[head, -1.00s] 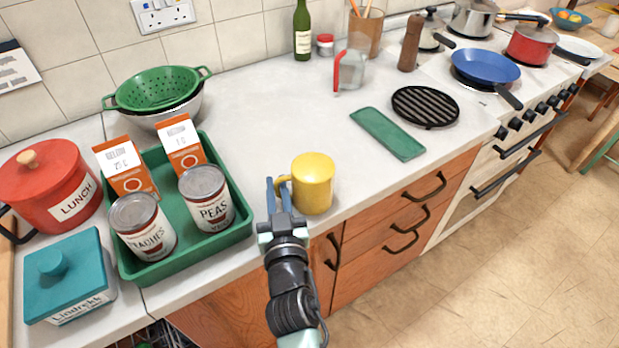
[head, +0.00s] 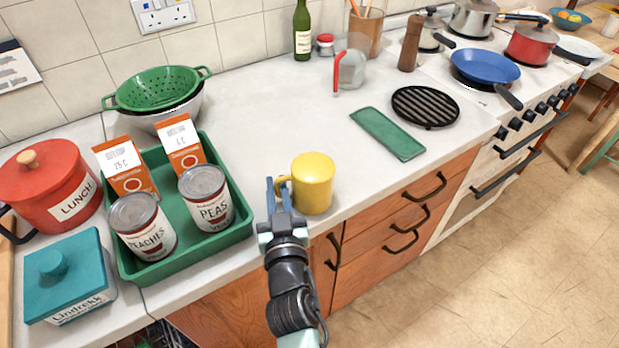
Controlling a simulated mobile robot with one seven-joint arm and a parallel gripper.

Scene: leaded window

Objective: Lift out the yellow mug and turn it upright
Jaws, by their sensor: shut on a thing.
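The yellow mug (head: 315,186) is at the front edge of the pale worktop, right of the green tray. Its axis looks about vertical and its handle points left. I cannot tell clearly whether its top end is the open mouth or the base, nor whether it rests on the worktop or hangs just above it. My gripper (head: 278,190) reaches up from the front and is shut on the mug at its handle. The fingertips partly hide the handle.
A green tray (head: 243,233) with cans and cartons stands to the left. A green mat (head: 388,134) and a black grill trivet (head: 425,106) lie to the right. The worktop (head: 265,115) behind the mug is clear. Drawers with dark handles are below the front edge.

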